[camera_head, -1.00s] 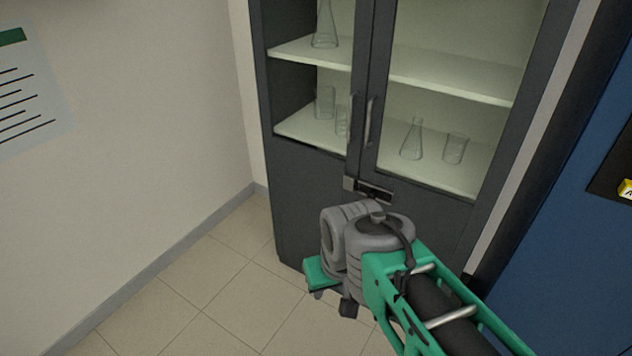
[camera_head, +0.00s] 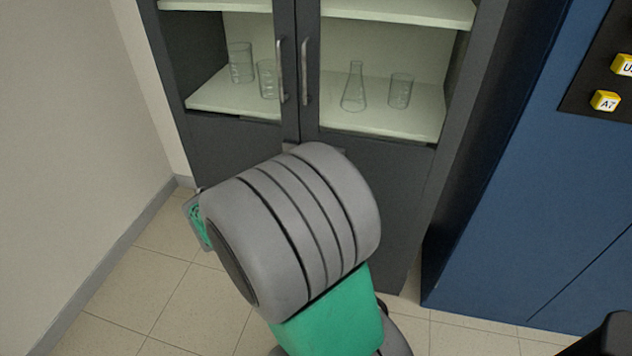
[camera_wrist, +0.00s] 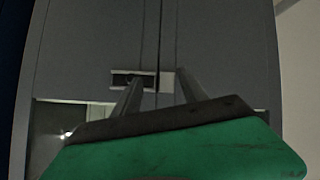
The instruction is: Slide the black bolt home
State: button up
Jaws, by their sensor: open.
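The black bolt (camera_wrist: 121,78) shows in the wrist view as a dark bar in a pale-edged plate on one cabinet door. The light catch (camera_wrist: 167,82) sits just across the door seam, to its right in that view. My gripper (camera_wrist: 158,74) is open, its two fingers pointing at the doors. The left finger overlaps the bolt plate and the right finger lies just right of the catch. I cannot tell whether either finger touches. In the head view my arm hides the bolt and the gripper's fingers.
The dark grey cabinet (camera_head: 370,190) has two glazed doors with upright handles (camera_head: 305,72). Glassware (camera_head: 354,88) stands on the shelves inside. A blue cabinet (camera_head: 510,190) with yellow labelled blocks (camera_head: 605,101) is at the right. A pale wall is at the left, with tiled floor below.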

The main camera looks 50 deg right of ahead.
jog(key=d+f+h+b, duration=0.1)
jog(key=d+h, duration=0.1)
jog(key=d, duration=0.4)
jog(key=d+f+n+t+h+b, duration=0.1)
jog(key=d+h, duration=0.1)
jog(key=d, duration=0.4)
jog(key=d+f+t+h+b, duration=0.1)
jog(key=d+f+h, duration=0.1)
jog(key=d, duration=0.4)
jog(key=shift+d, duration=0.1)
jog(key=shift+b, duration=0.3)
grip_shut()
jog(key=shift+w, duration=0.1)
